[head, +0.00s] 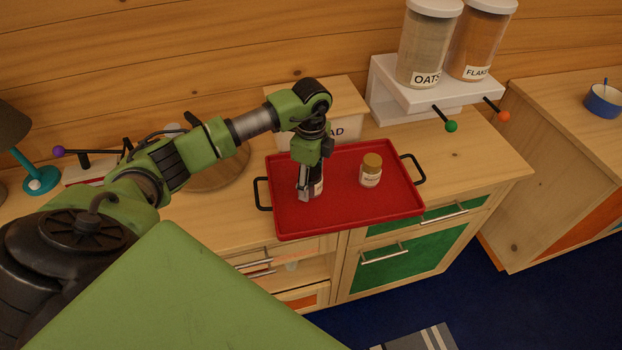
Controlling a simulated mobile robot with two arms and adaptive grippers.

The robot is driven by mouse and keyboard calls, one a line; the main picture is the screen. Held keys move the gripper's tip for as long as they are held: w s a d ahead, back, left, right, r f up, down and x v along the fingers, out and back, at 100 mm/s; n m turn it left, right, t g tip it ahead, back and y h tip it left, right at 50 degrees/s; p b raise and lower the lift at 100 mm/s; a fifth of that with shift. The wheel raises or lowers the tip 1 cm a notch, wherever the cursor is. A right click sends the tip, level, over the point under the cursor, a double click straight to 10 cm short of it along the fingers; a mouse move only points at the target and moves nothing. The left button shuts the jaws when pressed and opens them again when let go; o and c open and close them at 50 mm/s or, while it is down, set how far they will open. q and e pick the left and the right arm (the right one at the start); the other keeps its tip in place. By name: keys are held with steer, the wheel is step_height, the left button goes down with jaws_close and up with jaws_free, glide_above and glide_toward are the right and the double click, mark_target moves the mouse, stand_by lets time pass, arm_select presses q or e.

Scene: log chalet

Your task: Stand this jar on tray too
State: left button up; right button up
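A red tray (345,216) with black handles lies on the wooden counter. A small jar with a gold-brown lid and a pale label (371,172) stands upright on its right half. My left gripper (309,185) points down over the tray's left half, with its fingers around a second, dark jar with a white label (318,188). The fingers hide much of this jar, and its lid is not visible. It is upright and low at the tray; whether its base touches the tray I cannot tell. My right gripper is not in view.
A wooden bread box (350,129) stands behind the tray. A white stand (420,104) at the back right holds oats (425,45) and flakes (477,42) dispensers. A round wooden board (215,175) is behind my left arm. The counter right of the tray (465,160) is clear.

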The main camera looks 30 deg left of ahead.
arm_select(q)
steer(key=shift+r, duration=0.45)
step_height(320, 180, up, 11)
steer(key=b, duration=0.3)
steer(key=shift+f, duration=0.2)
steer(key=shift+r, duration=0.45)
steer(key=shift+f, duration=0.1)
